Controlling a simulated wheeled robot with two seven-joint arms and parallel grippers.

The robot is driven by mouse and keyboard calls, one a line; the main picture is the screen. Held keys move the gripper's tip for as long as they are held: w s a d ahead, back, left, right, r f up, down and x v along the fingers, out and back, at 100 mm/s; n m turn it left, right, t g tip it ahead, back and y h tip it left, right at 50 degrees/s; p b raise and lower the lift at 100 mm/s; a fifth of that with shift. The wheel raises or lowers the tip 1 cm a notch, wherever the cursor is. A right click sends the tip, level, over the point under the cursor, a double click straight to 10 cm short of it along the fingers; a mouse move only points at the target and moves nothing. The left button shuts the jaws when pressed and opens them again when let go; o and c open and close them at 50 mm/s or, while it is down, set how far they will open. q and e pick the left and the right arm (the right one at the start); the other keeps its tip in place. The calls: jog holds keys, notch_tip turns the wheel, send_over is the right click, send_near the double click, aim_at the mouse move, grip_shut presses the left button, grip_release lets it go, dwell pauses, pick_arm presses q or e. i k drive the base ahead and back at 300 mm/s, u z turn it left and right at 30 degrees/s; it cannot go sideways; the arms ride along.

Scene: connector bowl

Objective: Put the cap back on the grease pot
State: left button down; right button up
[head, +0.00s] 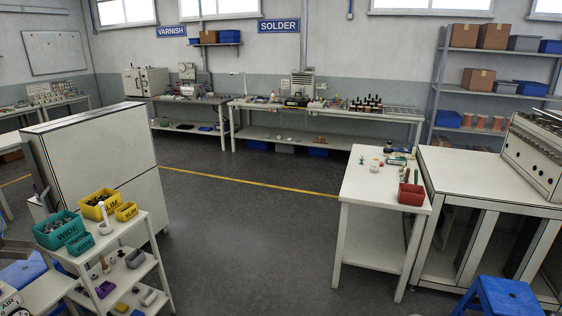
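I cannot pick out the grease pot or its cap for certain at this distance. Several small items stand on the white table (365,195) at the right of the head view. Among them is a small whitish item (374,168) near the table's left part, too small to identify. Neither of my grippers is in view.
A red bin (411,194) stands at the white table's near right corner. A white cart (130,240) at the left holds teal and yellow bins (57,229). A blue stool (500,296) is at the lower right. Open grey floor (260,235) lies between cart and table.

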aim_at(375, 167)
jog(key=u, duration=0.35)
jog(key=i, duration=4.65)
jog(key=z, duration=1.6)
jog(key=i, duration=1.5)
jog(key=z, duration=0.85)
